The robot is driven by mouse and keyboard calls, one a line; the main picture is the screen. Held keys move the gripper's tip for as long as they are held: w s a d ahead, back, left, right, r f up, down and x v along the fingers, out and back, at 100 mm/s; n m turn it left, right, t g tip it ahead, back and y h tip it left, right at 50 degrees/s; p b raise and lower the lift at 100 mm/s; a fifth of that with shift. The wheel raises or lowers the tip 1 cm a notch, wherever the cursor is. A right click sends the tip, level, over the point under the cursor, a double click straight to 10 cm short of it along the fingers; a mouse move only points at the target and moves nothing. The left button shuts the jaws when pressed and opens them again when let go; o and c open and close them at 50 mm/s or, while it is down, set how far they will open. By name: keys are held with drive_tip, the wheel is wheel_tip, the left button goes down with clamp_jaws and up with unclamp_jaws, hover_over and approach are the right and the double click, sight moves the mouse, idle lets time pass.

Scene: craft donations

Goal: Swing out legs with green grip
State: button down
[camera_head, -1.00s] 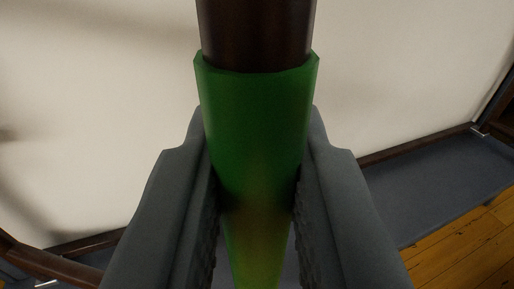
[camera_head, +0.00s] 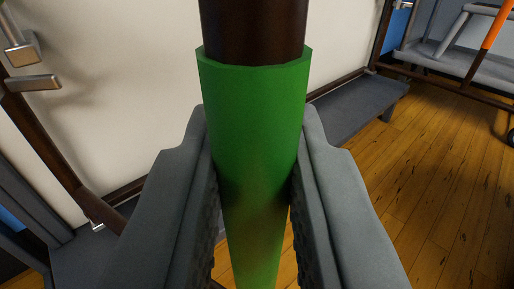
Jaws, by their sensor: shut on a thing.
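The green grip (camera_head: 254,130) is a sleeve around a dark brown leg (camera_head: 254,28) that runs from the top of the head camera view down through the middle. My gripper (camera_head: 254,215) is shut on the green grip, one grey finger on each side of it. The lower end of the grip drops out of the bottom of the view. The leg's joint and the rest of its frame are not clearly visible.
A white panel (camera_head: 130,90) with dark wooden edging stands behind the grip. A low grey ledge (camera_head: 360,112) runs along its foot. Wooden floor (camera_head: 430,190) is open at right. A grey rack with an orange bar (camera_head: 494,28) stands at upper right.

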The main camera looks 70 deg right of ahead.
drive_tip(key=w+a, duration=0.4)
drive_tip(key=a, duration=0.4)
drive_tip(key=shift+a, duration=0.35)
drive_tip(key=c, duration=1.4)
unclamp_jaws()
drive_tip(key=shift+o, duration=0.2)
drive_tip(key=shift+a, duration=0.15)
drive_tip(key=v, duration=0.7)
drive_tip(key=shift+s+a, duration=0.15)
drive_tip(key=shift+a, duration=0.05)
